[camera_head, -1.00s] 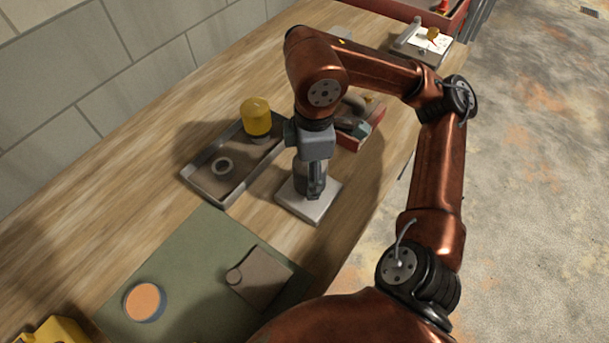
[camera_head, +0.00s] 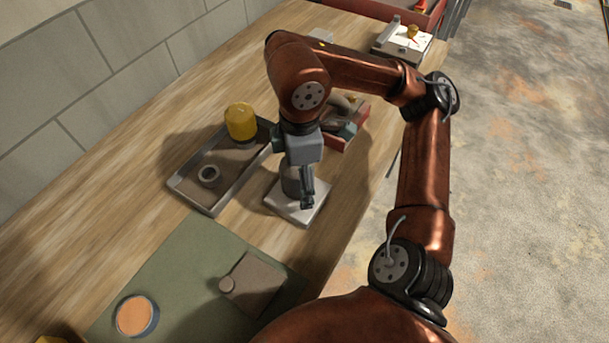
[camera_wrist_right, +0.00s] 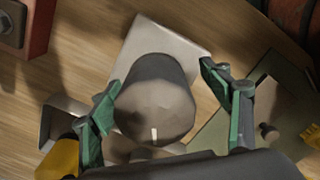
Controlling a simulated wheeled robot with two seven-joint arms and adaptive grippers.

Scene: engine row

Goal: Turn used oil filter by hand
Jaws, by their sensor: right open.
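The used oil filter, a dark grey cylinder (camera_wrist_right: 157,105), stands on a pale square plate (camera_head: 283,205) on the bench. In the head view the filter (camera_head: 290,181) is partly hidden by my right gripper (camera_head: 304,190), which comes down over it. In the right wrist view the open green-padded fingers (camera_wrist_right: 158,84) are on either side of the filter, with a gap visible at the right finger. Whether the left finger touches it I cannot tell. My left gripper is not in view.
A grey tray (camera_head: 186,191) beside the plate holds a yellow canister (camera_head: 241,121) and a ring (camera_head: 209,174). A red bin (camera_head: 350,135) with tools is close behind the gripper.

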